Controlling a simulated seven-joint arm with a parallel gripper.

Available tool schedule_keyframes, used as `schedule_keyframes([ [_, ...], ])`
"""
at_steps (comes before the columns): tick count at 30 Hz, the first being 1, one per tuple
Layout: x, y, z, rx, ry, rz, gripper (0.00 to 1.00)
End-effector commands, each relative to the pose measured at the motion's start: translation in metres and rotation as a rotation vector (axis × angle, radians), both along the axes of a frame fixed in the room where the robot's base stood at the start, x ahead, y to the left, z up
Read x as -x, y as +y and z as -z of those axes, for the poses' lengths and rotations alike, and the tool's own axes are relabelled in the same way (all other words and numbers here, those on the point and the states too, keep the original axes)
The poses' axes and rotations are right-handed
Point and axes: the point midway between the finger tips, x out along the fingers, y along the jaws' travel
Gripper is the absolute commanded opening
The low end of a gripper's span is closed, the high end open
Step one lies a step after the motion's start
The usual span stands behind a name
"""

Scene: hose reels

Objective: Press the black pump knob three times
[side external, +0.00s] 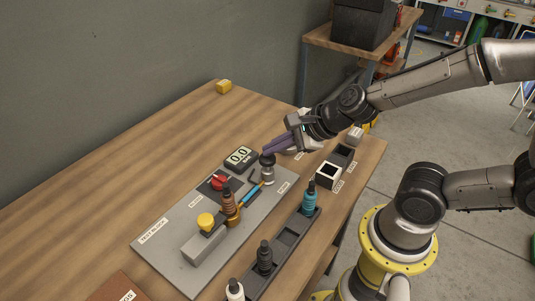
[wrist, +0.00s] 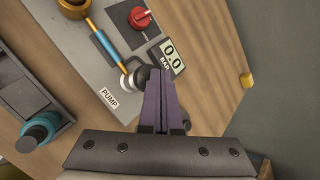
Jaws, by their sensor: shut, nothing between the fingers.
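The black pump knob (side external: 267,159) tops a silver pump cylinder at the far right end of the grey test block (side external: 165,249). In the wrist view the knob (wrist: 142,76) shows beside the fingertips, above the "PUMP" label (wrist: 108,98). My gripper (side external: 266,152) is shut and empty, its purple fingers pointing down to the left. Its tips are at or just over the knob in the side view; I cannot tell whether they touch it. The wrist view shows the closed fingers (wrist: 159,72) partly overlapping the knob's edge. The gauge (side external: 240,157) reads 0.0.
A red dial (side external: 219,181), a copper fitting (side external: 229,203), a blue-handled tool (side external: 252,193) and a yellow knob (side external: 206,221) are on the block. A dark tray (side external: 284,245) with teal and black fittings lies in front.

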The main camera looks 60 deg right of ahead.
Motion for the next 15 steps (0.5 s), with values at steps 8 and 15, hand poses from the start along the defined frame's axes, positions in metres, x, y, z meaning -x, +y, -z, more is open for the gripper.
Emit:
schedule_keyframes([
  [8, 0.0003, -0.0001, 0.0040, 0.000, 0.002, 0.001, 0.00],
  [15, 0.0005, -0.0002, 0.0067, 0.001, 0.002, 0.001, 0.00],
])
